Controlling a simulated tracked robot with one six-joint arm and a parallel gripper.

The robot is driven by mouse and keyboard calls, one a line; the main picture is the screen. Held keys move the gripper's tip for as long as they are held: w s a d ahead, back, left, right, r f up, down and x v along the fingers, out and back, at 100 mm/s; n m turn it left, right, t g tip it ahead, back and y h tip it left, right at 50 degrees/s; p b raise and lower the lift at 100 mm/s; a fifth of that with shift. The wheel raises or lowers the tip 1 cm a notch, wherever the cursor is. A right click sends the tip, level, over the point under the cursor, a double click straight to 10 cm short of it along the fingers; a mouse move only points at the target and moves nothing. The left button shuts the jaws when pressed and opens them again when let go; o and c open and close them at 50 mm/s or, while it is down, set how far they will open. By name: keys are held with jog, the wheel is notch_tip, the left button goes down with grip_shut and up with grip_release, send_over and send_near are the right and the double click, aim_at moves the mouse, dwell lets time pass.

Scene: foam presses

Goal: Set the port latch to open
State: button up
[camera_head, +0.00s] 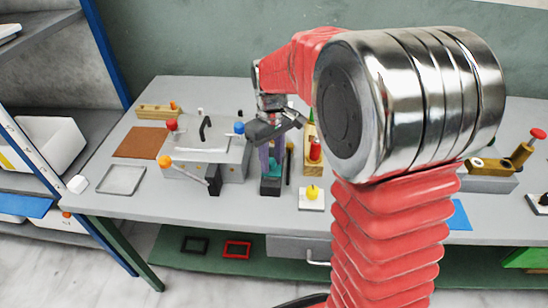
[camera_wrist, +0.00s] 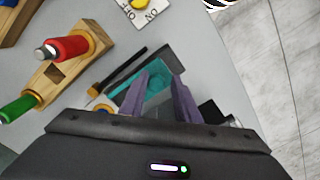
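No part in view is clearly marked as the port latch, so I cannot tell which one it is. A grey press unit (camera_head: 205,146) on the bench has red and blue knobs and a lever with an orange ball (camera_head: 165,161). My gripper (camera_head: 270,168) is just right of that unit, pointing down with purple fingers. In the wrist view my gripper (camera_wrist: 160,78) has its fingers apart, over a teal block (camera_wrist: 130,82); whether they touch it is unclear.
A wooden block with a red cylinder (camera_wrist: 66,48) and green handle stands beside my gripper, with a thin black rod (camera_wrist: 118,70) between. A brown mat (camera_head: 141,142) and grey tray (camera_head: 121,180) lie at left. A brass-coloured fixture (camera_head: 497,166) stands at right.

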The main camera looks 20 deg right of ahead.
jog(key=shift+o, duration=1.4)
jog(key=shift+w+r, duration=0.1)
jog(key=shift+r, duration=0.3)
notch_tip(320, 180, up, 13)
jog(key=shift+f, duration=0.1)
jog(key=s+f+m+t, duration=0.1)
jog(key=s+m+t, duration=0.1)
jog(key=s, duration=0.9)
jog(key=s+a+f+m+t, duration=0.1)
jog(key=s+f+m+t, duration=0.1)
jog(key=s, duration=0.8)
jog(key=shift+s+a+m+t, duration=0.3)
jog(key=shift+s+t, duration=0.1)
jog(key=shift+t, duration=0.4)
